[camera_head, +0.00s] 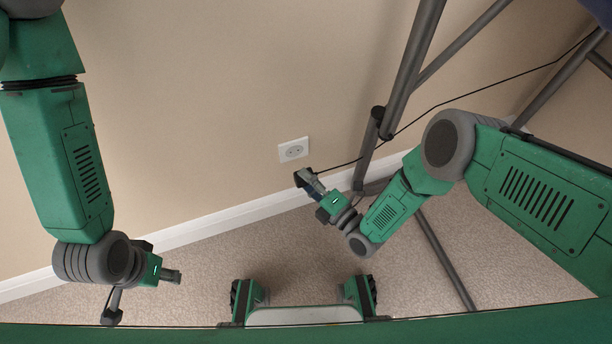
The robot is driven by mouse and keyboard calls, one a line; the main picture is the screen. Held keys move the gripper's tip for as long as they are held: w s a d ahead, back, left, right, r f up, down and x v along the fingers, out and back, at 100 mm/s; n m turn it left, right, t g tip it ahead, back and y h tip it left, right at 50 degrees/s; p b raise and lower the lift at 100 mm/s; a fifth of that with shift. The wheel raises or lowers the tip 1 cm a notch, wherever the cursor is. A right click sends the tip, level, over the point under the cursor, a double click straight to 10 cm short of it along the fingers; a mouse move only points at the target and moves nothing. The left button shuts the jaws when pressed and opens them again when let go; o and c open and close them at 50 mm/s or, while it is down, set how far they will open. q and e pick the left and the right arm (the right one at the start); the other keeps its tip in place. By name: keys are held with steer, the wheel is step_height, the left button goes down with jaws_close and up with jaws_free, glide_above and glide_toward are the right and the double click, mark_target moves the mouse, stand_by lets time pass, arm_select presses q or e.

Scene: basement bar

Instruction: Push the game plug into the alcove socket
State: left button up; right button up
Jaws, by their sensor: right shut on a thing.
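The socket (293,149) is a white plate with small dark holes, low on the beige wall near the middle of the head view. My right gripper (308,181) is shut on the dark game plug (299,178), just below the socket and apart from it. The plug is small and partly hidden by the fingers, so its prongs cannot be made out. A thin black cord (440,104) runs from near the plug up to the upper right. My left gripper (174,276) is empty at the lower left, over the carpet; its fingers look close together, but their gap is unclear.
Grey metal legs (408,70) of a stand rise right of the socket, close to my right arm, and the cord passes by them. A white baseboard (215,222) runs along the wall. The carpet (240,255) is clear between my arms.

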mark_target(291, 152)
steer(key=shift+w+a, duration=0.15)
steer(key=shift+w, duration=0.2)
steer(key=shift+w+a+b, duration=0.25)
steer(key=shift+w+b, duration=0.3)
steer(key=shift+w, duration=0.25)
steer(key=shift+w+a+b, duration=0.2)
steer(key=shift+w+b, duration=0.3)
steer(key=shift+w, duration=0.25)
steer(key=shift+w+a+b, duration=0.25)
steer(key=shift+w+b, duration=0.3)
steer(key=shift+w, duration=0.35)
steer(key=shift+d, duration=0.1)
steer(key=shift+r, duration=0.1)
steer(key=shift+w, duration=0.45)
steer(key=o, duration=1.2)
steer(key=shift+c, duration=0.2)
